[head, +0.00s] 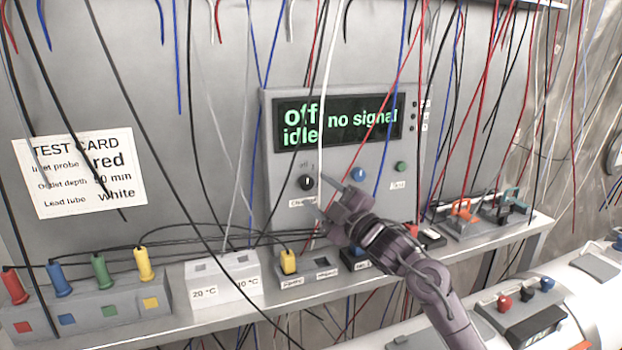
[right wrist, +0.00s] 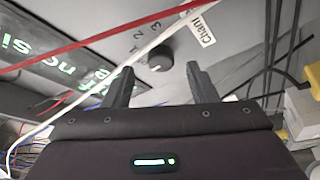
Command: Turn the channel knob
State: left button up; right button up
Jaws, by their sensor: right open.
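The channel knob (head: 306,182) is a small dark round knob on the grey control box (head: 270,140), just above a partly hidden label. In the right wrist view the knob (right wrist: 160,61) shows between and beyond my fingertips, with a small scale of numbers beside it. My right gripper (head: 317,195) is open, its fingers pointing at the knob from the lower right. In the right wrist view the two fingers (right wrist: 158,68) are spread, with nothing between them, apart from the knob. The display (head: 340,122) reads "off", "idle" and "no signal". My left gripper is not in view.
Several red, blue, white and black cables hang in front of the box; a white one (head: 325,100) passes close to the knob. A shelf with coloured plugs (head: 143,264) runs below.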

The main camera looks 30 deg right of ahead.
aim_at(309, 185)
jog(key=p+x, duration=0.1)
jog(key=x, duration=0.2)
jog(key=shift+w, duration=0.35)
jog(key=c, duration=1)
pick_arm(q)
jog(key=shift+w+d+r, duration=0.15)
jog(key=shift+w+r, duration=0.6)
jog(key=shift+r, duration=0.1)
